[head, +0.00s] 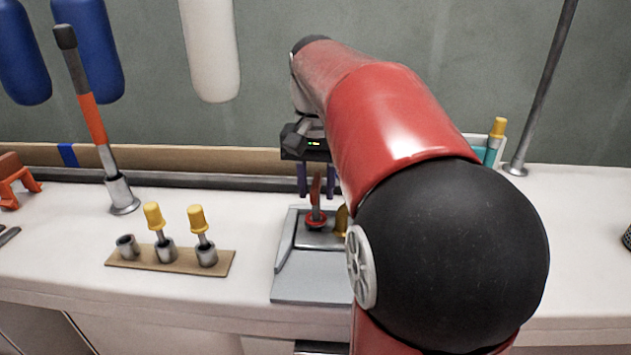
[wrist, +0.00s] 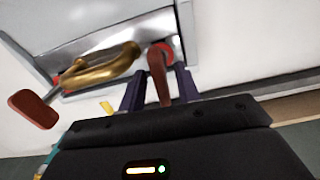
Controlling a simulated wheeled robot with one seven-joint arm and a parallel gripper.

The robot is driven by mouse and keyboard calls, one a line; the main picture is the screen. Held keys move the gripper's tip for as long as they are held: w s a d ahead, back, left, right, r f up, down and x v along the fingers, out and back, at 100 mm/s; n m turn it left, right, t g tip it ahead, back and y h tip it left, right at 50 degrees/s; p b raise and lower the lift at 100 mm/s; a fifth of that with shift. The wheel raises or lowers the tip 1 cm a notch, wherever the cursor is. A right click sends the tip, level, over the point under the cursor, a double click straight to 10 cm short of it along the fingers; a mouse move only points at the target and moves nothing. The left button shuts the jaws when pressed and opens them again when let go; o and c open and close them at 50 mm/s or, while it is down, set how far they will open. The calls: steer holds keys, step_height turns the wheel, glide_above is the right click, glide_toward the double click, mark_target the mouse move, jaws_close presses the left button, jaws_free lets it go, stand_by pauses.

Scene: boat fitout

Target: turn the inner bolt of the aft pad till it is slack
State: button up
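A grey pad (head: 305,288) lies on the white counter under my gripper. A red-collared bolt (head: 316,221) stands on it, with a brown-red handle (head: 316,190) rising from it; the handle also shows in the wrist view (wrist: 158,72). My gripper (head: 316,192) points down, its two dark purple fingers on either side of this handle. In the wrist view the fingers (wrist: 159,88) appear open, with narrow gaps beside the handle. A curved brass fitting (wrist: 105,70) is beside it. A second brown-red handle (wrist: 33,108) sticks out beyond the brass. I cannot tell which bolt is the inner one.
A brown strip (head: 180,262) with several metal sockets, two holding yellow-capped pegs, lies left of the pad. A tall orange-and-black lever (head: 91,115) stands farther left. A grey pole (head: 540,95) rises at right. The counter between strip and pad is clear.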

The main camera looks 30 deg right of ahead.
step_height(320, 180, up, 8)
steer(key=shift+f, duration=0.1)
stand_by(0.4)
stand_by(0.5)
